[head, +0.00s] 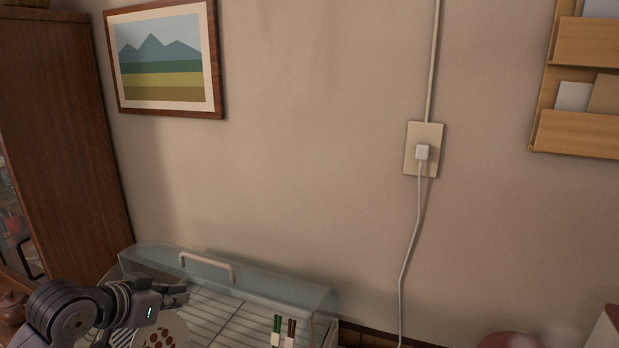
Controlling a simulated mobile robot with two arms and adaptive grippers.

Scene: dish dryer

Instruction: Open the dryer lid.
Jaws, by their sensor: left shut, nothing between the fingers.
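The dish dryer stands at the bottom of the head view, with its wire rack (225,318) in sight. Its clear curved lid (275,284) is at the back, along the wall side, and the rack in front of it looks uncovered. A pale lid handle (208,260) sticks up from the lid's left half. My left gripper (183,294) is over the left part of the dryer, in front of and below the handle and apart from it. Its fingers are shut and empty, pointing right. My right gripper is not in view.
A plate with red dots (160,336) is below my left gripper. A wooden cabinet (62,150) is at the left. A white cord (410,250) hangs from the wall outlet (411,160).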

